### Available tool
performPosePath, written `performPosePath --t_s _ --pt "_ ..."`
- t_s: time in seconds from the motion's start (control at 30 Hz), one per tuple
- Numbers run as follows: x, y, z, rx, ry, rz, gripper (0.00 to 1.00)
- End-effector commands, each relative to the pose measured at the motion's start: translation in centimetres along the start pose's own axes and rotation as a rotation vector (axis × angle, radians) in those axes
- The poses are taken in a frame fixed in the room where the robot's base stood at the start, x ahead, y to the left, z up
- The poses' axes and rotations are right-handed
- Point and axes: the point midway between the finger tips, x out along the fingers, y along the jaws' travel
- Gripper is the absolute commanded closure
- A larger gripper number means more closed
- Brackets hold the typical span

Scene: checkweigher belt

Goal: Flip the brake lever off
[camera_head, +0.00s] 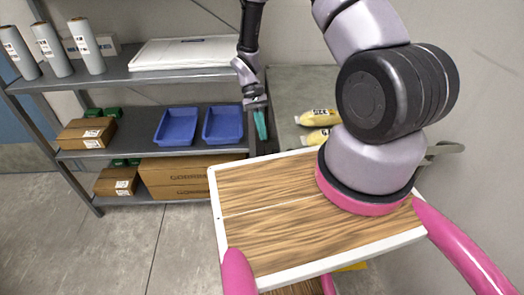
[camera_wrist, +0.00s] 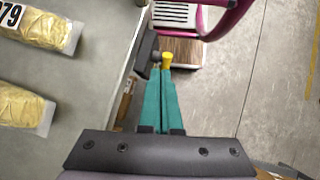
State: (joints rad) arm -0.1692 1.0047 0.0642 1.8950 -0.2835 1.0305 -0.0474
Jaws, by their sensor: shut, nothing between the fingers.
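My gripper (camera_head: 261,124) hangs at the left edge of the grey belt surface (camera_head: 290,85), its teal fingers together and pointing down. In the wrist view the shut fingers (camera_wrist: 164,80) reach up to a yellow knob (camera_wrist: 168,57), which looks like the end of the brake lever. A dark block (camera_wrist: 146,53) sits just left of the knob, at the edge of the belt surface. The fingertips overlap the lower side of the knob in the picture; I cannot tell whether they touch it. The lever's shaft is mostly hidden, and the lever is not made out in the head view.
Two labelled yellow bags (camera_head: 316,117) lie on the belt surface right of my gripper. A metal shelf (camera_head: 100,77) with blue bins (camera_head: 178,127), cardboard boxes (camera_head: 190,173) and white rolls (camera_head: 86,45) stands to the left. Open floor (camera_wrist: 270,90) lies right of the belt edge in the wrist view.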

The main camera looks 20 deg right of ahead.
Motion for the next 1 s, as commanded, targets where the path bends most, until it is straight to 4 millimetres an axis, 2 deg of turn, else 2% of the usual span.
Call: performPosePath --t_s 0.23,0.43,0.83,1.0 --pt "-4.1 -0.5 -0.5 0.046 0.296 0.018 1.0" --pt "-5.8 -0.9 -0.6 0.064 0.411 0.002 1.0" --pt "-6.0 -1.0 -0.7 0.065 0.426 -0.002 1.0" --pt "-4.7 -1.0 -1.2 0.065 0.424 -0.001 1.0"
